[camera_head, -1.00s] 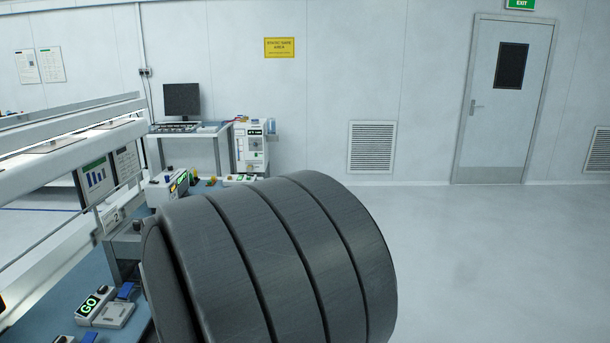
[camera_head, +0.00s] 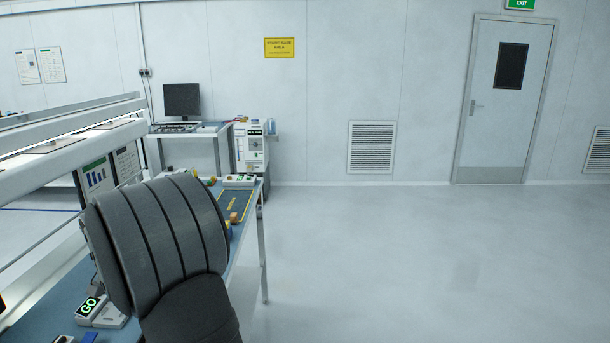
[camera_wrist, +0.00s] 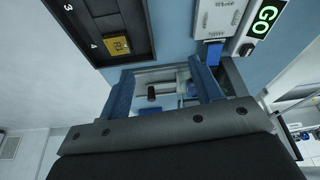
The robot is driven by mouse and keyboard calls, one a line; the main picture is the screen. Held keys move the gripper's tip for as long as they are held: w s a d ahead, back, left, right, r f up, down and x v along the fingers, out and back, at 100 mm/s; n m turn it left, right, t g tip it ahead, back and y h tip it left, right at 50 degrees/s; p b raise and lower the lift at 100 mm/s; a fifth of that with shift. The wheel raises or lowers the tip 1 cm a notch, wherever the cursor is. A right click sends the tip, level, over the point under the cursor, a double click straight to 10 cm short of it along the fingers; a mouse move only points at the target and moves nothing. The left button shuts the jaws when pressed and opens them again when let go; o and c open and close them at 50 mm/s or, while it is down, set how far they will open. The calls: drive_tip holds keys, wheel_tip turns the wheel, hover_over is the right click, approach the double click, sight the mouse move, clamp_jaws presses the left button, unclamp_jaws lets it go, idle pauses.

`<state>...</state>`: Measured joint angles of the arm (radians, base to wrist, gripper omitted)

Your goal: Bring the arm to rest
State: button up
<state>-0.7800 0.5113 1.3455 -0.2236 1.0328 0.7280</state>
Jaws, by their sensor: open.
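My gripper (camera_wrist: 163,85) shows in the wrist view, with two blue fingers spread apart at the front of its dark grey body. I see nothing held between the fingers; parts of the bench equipment show through the gap behind them. In the head view the gripper is out of sight, and a large dark grey ribbed link of my arm stands over the blue workbench (camera_head: 48,309) at the lower left.
A lit GO sign (camera_wrist: 265,18) and a white box (camera_wrist: 217,18) with a blue part are close by. A dark tray (camera_wrist: 142,28) with numbered slots holds a yellow piece (camera_wrist: 116,46). A yellow-edged mat (camera_head: 236,204) lies on the bench. Floor to the right is clear.

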drive_tip(key=shift+m+h, duration=0.3)
drive_tip(key=shift+m, duration=0.5)
drive_tip(key=a+f, duration=0.1)
drive_tip(key=a, duration=0.2)
drive_tip(key=a+f, duration=0.1)
drive_tip(key=a, duration=0.3)
drive_tip(key=w+a+f, duration=0.1)
drive_tip(key=a+f, duration=0.1)
drive_tip(key=a, duration=0.1)
drive_tip(key=shift+w+a, duration=0.1)
drive_tip(key=shift+a, duration=0.2)
drive_tip(key=shift+d, duration=0.1)
drive_tip(key=s+d+r+n, duration=0.1)
drive_tip(key=d+r, duration=0.1)
drive_tip(key=d, duration=0.6)
drive_tip(key=s+d+r+n, duration=0.1)
drive_tip(key=s+d+r, duration=0.1)
drive_tip(key=d, duration=0.6)
drive_tip(key=shift+d+r+n+y, duration=0.3)
drive_tip(key=shift+d+r+y, duration=0.1)
drive_tip(key=shift+r, duration=0.35)
drive_tip(key=shift+s, duration=0.1)
